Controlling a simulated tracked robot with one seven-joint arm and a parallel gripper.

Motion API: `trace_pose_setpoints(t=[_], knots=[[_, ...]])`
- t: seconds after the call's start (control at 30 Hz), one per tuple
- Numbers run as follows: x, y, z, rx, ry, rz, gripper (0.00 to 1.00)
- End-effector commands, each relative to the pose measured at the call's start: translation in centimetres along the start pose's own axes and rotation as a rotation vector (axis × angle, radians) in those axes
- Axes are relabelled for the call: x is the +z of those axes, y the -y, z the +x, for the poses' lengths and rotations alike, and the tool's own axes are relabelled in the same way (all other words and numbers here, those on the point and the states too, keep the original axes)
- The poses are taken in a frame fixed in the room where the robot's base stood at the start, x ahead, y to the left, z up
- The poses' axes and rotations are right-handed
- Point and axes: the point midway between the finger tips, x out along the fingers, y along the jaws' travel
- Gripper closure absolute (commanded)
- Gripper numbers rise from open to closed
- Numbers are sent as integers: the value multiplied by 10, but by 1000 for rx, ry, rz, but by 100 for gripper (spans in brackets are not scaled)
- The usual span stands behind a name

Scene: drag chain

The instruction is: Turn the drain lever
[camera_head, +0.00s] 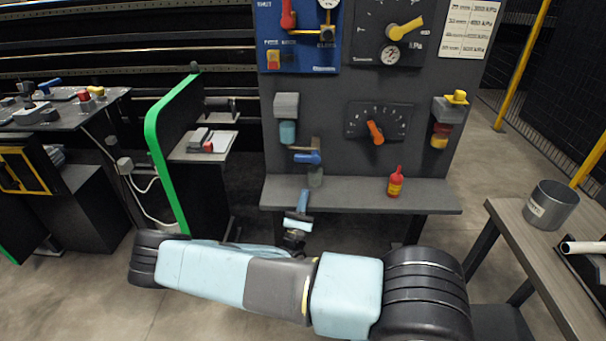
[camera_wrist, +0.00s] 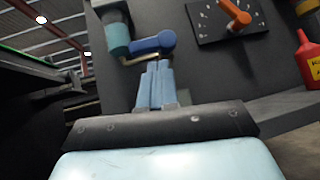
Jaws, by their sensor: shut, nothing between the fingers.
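My gripper (camera_head: 304,193) is shut and empty, in front of and below the lever in the head view. In the wrist view its blue fingers (camera_wrist: 155,72) lie together, their tips just below the lever. I cannot tell whether they touch it.
A grey unit with a teal bowl (camera_head: 288,132) hangs left of the lever. An orange dial knob (camera_head: 376,133) is at the right. A red bottle (camera_head: 395,183) stands on the grey shelf (camera_head: 350,194). A metal pot (camera_head: 551,205) stands on the right-hand table.

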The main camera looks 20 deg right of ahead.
Motion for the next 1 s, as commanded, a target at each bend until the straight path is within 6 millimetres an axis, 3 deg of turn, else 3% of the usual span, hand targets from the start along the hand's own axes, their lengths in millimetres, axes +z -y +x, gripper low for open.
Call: trace_pose_setpoints(t=[0.2, 0.37, 1.0], knots=[[-14, -12, -16, 152, -8, 9, 100], [-16, -16, -16, 182, -9, 13, 100], [-17, -31, 70, 180, -9, 12, 100]])
